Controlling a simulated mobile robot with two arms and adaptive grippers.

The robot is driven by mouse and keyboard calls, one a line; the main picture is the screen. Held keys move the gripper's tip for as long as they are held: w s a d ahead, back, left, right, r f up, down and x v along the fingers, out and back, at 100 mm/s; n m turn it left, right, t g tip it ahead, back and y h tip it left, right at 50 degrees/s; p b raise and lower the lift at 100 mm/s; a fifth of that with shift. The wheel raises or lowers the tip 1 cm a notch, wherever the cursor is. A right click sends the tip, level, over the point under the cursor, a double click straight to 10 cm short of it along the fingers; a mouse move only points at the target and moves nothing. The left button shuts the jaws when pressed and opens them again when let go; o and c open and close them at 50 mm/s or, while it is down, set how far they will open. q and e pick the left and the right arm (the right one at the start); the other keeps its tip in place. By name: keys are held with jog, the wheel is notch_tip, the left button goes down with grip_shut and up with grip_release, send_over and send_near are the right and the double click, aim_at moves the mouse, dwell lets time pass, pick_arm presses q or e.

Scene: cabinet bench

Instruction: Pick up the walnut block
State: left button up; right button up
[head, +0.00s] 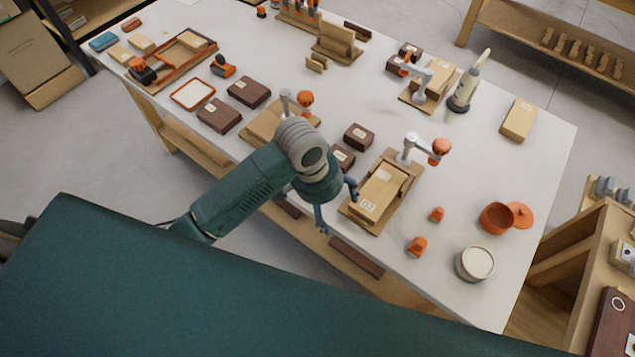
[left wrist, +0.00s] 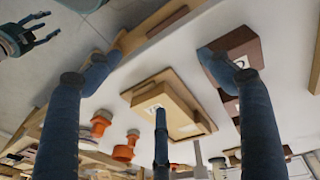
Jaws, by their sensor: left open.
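Several dark brown walnut-coloured blocks lie on the white bench. Two are near its middle: one with a small label (head: 358,137) and one partly hidden behind my left arm (head: 342,158). Two more lie farther left, a nearer one (head: 219,116) and a farther one (head: 249,92). My left gripper (head: 337,205) is open and empty over the bench's near edge, beside a clamped tan block. In the left wrist view, a labelled dark block (left wrist: 243,50) shows partly behind one finger. My right gripper (left wrist: 32,36) shows at that view's upper left, fingers apart.
The tan block (head: 380,192) lies on a wooden fixture with a grey-and-orange clamp (head: 412,148). Orange pieces (head: 417,246), an orange pot (head: 496,218) and a cream round container (head: 475,264) stand to the right. A wooden tray (head: 180,65) is at far left.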

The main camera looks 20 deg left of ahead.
pick_arm(q)
jog(key=w+a+r, duration=0.2)
jog(key=w+a+r+g+y, duration=0.1)
jog(key=w+a+r, duration=0.1)
jog(key=w, duration=0.1)
jog(key=w+a+r+y, duration=0.1)
jog(key=w+a+r, duration=0.1)
jog(key=w, duration=0.1)
jog(key=shift+a+r+n, duration=0.25)
jog(key=shift+n, duration=0.15)
notch_tip(320, 180, down, 5)
jog(key=shift+w+d+p, duration=0.1)
jog(key=shift+p, duration=0.35)
jog(key=shift+f, duration=0.35)
jog(key=f, duration=0.1)
jog(key=f+p, duration=0.1)
jog(key=f, duration=0.1)
jog(key=shift+s+d+f+p, duration=0.2)
jog(key=shift+f+p, duration=0.1)
jog(key=shift+f, duration=0.45)
pick_arm(e)
jog(key=shift+d+r, duration=0.15)
jog(key=shift+r, duration=0.5)
jog(key=shift+d+r, duration=0.15)
jog(key=shift+r, duration=0.45)
